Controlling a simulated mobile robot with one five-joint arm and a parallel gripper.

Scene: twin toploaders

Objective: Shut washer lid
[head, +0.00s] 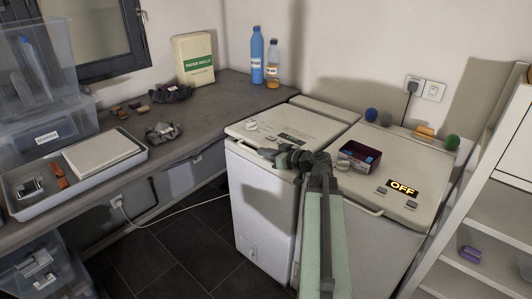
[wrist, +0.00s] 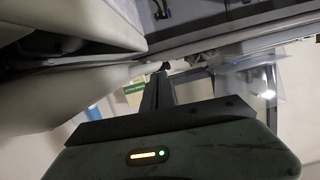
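Two white toploaders stand side by side in the head view. The left machine's lid (head: 310,122) looks flat or nearly so; I cannot tell whether it is fully closed. The right machine's lid (head: 400,160) also looks flat, near a lit "OFF" display (head: 402,187). My gripper (head: 262,153) is at the left machine's front top edge and hides part of it; I cannot tell if it touches. In the wrist view, a dark finger (wrist: 157,95) points toward a pale edge. Its opening is unclear, and I see nothing held.
A grey counter (head: 215,110) with bottles and a tray (head: 75,175) is left. A shelf rack (head: 480,190) stands right.

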